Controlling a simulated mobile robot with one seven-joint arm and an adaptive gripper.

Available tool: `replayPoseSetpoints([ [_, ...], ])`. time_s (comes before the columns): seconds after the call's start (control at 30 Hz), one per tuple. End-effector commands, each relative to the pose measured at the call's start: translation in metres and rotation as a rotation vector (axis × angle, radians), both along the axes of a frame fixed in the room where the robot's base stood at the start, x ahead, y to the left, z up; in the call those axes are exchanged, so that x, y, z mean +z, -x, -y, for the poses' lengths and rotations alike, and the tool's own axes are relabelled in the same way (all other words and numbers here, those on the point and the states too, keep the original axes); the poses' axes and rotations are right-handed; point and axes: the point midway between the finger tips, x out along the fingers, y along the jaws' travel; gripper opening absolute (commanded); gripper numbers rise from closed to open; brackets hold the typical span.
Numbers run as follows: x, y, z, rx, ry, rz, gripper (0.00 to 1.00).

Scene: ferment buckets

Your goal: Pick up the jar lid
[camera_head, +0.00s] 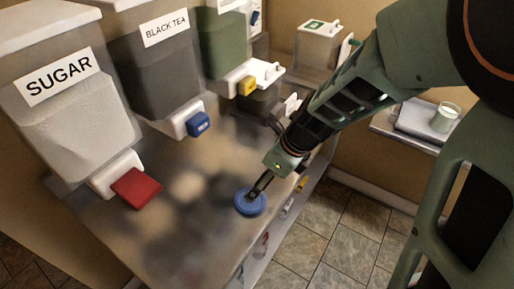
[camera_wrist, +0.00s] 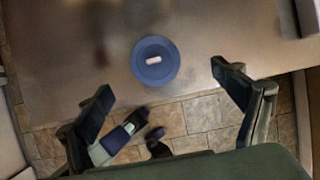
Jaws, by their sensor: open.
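The jar lid (camera_head: 250,202) is a round blue disc lying flat on the metal counter near its front edge. In the wrist view the lid (camera_wrist: 155,60) shows a small pale mark at its centre and sits ahead of the fingers. My gripper (camera_head: 262,186) appears over the lid's far edge in the head view. In the wrist view my gripper (camera_wrist: 165,85) is open, its two fingers wide apart with nothing between them. I cannot tell the exact height of the fingertips above the lid.
Dispensers labelled SUGAR (camera_head: 62,85) and BLACK TEA (camera_head: 160,65) stand along the back, with a red tap (camera_head: 136,188) and a blue tap (camera_head: 198,124). A green dispenser (camera_head: 228,42) with a yellow tap (camera_head: 247,86) stands further along. The counter (camera_head: 160,235) around the lid is clear.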

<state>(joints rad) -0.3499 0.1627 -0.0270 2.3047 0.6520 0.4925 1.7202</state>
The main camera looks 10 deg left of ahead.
Motion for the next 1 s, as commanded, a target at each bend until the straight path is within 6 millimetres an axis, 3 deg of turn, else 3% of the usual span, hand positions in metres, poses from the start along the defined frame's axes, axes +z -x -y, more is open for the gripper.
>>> replayPoseSetpoints([
  [0.3,-0.046,-0.001,-0.016,-0.013,-0.007,-0.017,0.88],
  [0.53,-0.060,-0.003,-0.023,-0.012,-0.006,-0.015,0.88],
  [0.73,-0.089,-0.001,-0.035,-0.013,-0.005,-0.015,0.88],
  [1.0,-0.101,-0.005,-0.041,-0.013,-0.006,-0.011,0.88],
])
